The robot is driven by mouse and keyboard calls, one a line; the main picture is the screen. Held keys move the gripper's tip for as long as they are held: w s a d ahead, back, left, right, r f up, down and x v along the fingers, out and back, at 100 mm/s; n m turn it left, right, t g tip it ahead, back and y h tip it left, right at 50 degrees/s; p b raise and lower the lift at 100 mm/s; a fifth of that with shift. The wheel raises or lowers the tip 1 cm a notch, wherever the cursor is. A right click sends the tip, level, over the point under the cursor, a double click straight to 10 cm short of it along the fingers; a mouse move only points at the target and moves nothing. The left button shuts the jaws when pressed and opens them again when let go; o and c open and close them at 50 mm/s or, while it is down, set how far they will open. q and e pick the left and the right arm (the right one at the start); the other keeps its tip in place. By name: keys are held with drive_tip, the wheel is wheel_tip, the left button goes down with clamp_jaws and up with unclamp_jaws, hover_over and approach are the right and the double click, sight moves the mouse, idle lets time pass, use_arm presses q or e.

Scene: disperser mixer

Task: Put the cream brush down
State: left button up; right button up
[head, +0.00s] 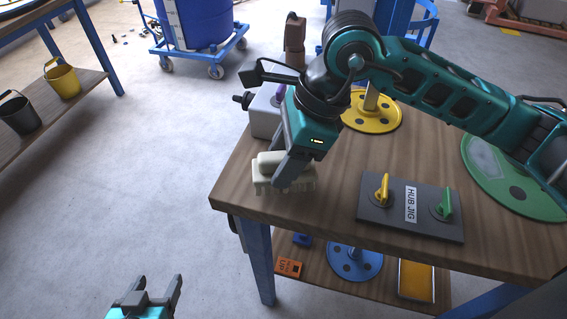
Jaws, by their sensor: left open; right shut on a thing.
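The cream brush (268,186) is at the near left corner of the wooden table (235,199), bristles pointing down. My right gripper (287,172) is shut on it from above. The brush is at or just above the tabletop; I cannot tell whether the bristles touch it. The gripper's finger hides part of the brush. My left gripper (147,290) is open and empty, low over the floor at the bottom left.
A grey hub jig (411,229) with yellow and green handles lies right of the brush. Behind are a grey block (264,119), a yellow disc (382,121) and a green disc (480,170). A lower shelf holds a blue disc (355,262). Tabletop between brush and jig is clear.

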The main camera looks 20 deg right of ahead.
drive_tip(key=shift+f, duration=1)
drive_tip(key=o, duration=1.1)
drive_tip(key=shift+d+r, duration=0.15)
drive_tip(key=shift+r, duration=0.4)
drive_tip(key=p+v, duration=0.1)
drive_tip(key=v, duration=1)
drive_tip(key=shift+s+r, duration=0.1)
